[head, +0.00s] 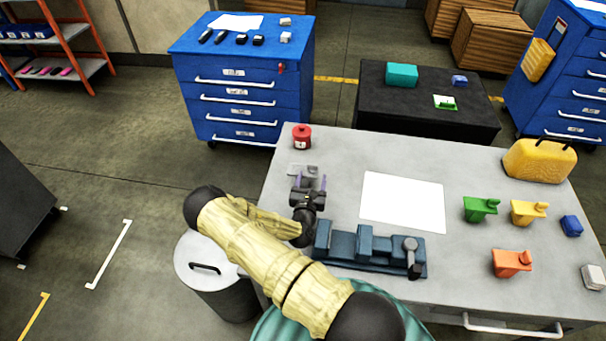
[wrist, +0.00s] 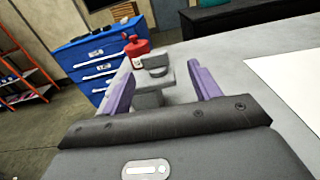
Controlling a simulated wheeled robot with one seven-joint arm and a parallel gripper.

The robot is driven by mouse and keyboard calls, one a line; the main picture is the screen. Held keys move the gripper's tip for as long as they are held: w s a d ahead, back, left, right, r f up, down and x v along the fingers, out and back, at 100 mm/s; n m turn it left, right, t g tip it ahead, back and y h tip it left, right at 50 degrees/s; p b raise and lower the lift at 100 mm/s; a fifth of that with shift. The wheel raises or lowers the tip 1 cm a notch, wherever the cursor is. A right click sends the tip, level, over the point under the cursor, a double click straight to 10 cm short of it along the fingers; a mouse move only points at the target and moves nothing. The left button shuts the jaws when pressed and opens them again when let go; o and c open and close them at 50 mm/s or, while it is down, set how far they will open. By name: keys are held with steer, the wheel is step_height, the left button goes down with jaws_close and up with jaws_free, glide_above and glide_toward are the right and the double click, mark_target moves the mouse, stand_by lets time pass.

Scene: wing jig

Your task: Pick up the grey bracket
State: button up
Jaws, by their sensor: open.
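The grey bracket (head: 297,169) lies near the left far edge of the grey table (head: 340,148), partly hidden by my gripper in the head view. In the wrist view the bracket (wrist: 152,82) shows beyond and between the two purple fingers, with an upright part and a flat part. My gripper (head: 311,180) is open and sits just in front of the bracket. The fingers also show in the wrist view (wrist: 163,76), spread on either side of it. I cannot tell whether either finger touches it.
A red canister (head: 301,137) stands just behind the bracket. A blue vise (head: 370,248) lies at the table's front, and a white sheet (head: 403,202) lies right of my gripper. Green (head: 480,209), yellow (head: 527,212) and orange (head: 511,262) brackets stand farther right.

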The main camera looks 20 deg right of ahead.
mark_target(312, 168)
stand_by(0.3)
steer(key=shift+w+d+r, duration=0.15)
steer(key=shift+w+d, duration=0.1)
steer(key=shift+w, duration=0.2)
steer(key=shift+w+d+p, duration=0.4)
steer(key=shift+w, duration=0.15)
steer(key=shift+w+d+p, duration=0.25)
steer(key=shift+w+p, duration=0.35)
steer(key=p+x, duration=0.1)
steer(key=x, duration=0.2)
steer(key=shift+a+p, duration=0.1)
steer(key=shift+p, duration=0.2)
steer(key=shift+w, duration=0.4)
